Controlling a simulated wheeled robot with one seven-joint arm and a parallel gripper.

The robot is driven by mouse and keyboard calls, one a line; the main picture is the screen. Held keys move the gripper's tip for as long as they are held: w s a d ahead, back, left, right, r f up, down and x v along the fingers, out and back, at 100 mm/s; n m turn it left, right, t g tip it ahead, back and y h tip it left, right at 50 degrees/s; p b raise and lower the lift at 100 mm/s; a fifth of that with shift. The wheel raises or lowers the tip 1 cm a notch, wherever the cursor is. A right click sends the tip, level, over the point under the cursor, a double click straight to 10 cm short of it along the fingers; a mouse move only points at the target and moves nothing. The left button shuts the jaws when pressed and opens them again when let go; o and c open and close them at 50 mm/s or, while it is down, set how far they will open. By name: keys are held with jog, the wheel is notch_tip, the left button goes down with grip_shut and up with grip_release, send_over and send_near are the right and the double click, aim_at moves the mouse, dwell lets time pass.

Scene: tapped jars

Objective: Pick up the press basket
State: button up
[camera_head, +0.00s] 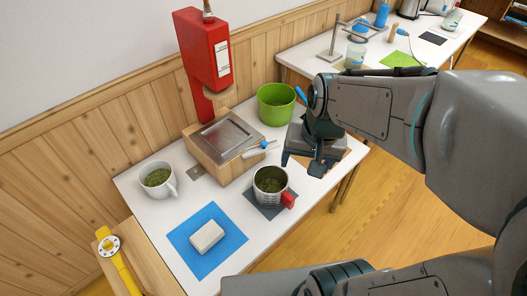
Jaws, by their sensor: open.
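The press basket, which I take to be the round metal vessel (262,189) with a red handle (288,200), stands upright on a dark grey mat (268,211). Green bits lie inside it. The red handle points to the lower right. My gripper (302,166) is open and empty, up and to the right of the basket in the picture, with its fingers pointing down. It is apart from the basket in the picture. My arm hides part of the table's right side.
A red press (206,55) with a wooden block (212,160) stands behind the basket. A green pot (275,106), a white mug (159,184) of green bits and a pale block (207,236) on a blue mat (233,238) are nearby. White table (140,215) is bare at front left.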

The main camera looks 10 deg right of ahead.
aim_at(288, 194)
jog(key=w+f+m+b, duration=0.2)
jog(key=w+f, duration=0.1)
jog(key=f, duration=0.3)
jog(key=w+f+m+g+b, duration=0.1)
jog(key=w+f+m+b, duration=0.1)
jog(key=f, duration=0.5)
jog(key=w+f+m+g+b, duration=0.1)
jog(key=w+f+m+b, duration=0.1)
jog(key=w+f, duration=0.3)
notch_tip(288, 194, down, 2)
jog(key=shift+f+m+h, duration=0.1)
jog(key=shift+m+h, duration=0.3)
jog(key=shift+m, duration=0.4)
notch_tip(288, 194, down, 8)
jog(key=shift+b, duration=1.2)
jog(key=shift+f+b, duration=0.85)
jog(key=shift+f, duration=2.15)
jog(key=shift+r, duration=0.1)
grip_shut()
